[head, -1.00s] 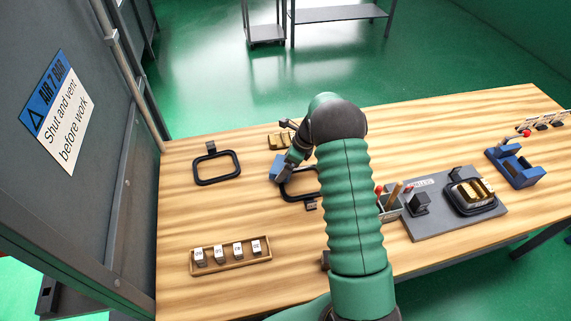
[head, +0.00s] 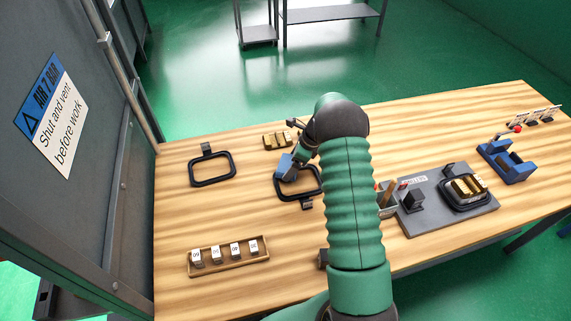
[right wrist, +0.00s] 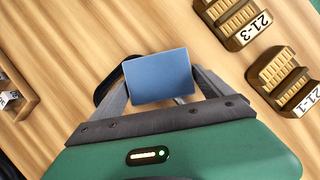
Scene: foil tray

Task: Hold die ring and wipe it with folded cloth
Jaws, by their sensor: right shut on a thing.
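My right gripper (head: 290,166) is shut on a blue folded cloth (head: 284,169). In the right wrist view the cloth (right wrist: 160,75) sits between the two fingers. The cloth is over the left side of a black rounded-square die ring (head: 300,197), which lies on the table with its tab towards me. I cannot tell whether the cloth touches the ring. My right arm covers the ring's right part. In the right wrist view only a dark edge of the ring (right wrist: 104,88) shows beside the cloth. My left gripper is not in view.
Another black ring (head: 193,172) lies to the left. Brass blocks (head: 277,140) stand behind the cloth. A wooden rack (head: 230,266) with several numbered blocks is at front left. A grey fixture plate (head: 430,226) and a blue stand (head: 510,165) are at right.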

